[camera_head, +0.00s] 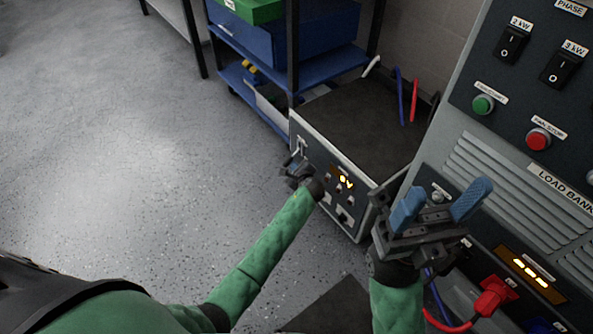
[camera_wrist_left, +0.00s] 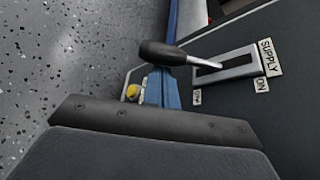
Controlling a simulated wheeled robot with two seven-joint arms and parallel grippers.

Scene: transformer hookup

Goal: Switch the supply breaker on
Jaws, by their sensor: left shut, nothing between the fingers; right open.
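The supply breaker is a lever with a black handle (camera_wrist_left: 165,52) on a metal rod, rising from a slotted plate (camera_wrist_left: 228,68) in the left wrist view. The plate carries a SUPPLY label, an ON label at one end and a small unreadable label at the other. The handle leans away from the ON label. My left gripper (camera_head: 297,163) is at the front of the grey supply box (camera_head: 338,185). Its shut, empty blue fingers (camera_wrist_left: 162,88) are close beside the handle; contact cannot be told. My right gripper (camera_head: 447,195) is open in front of the load bank.
The load bank (camera_head: 505,150) with switches and buttons stands at the right. A red plug (camera_head: 493,297) with a red cable is low on it. Blue and red leads (camera_head: 407,95) stand behind the supply box. A blue shelf (camera_head: 300,68) is behind; floor at left is clear.

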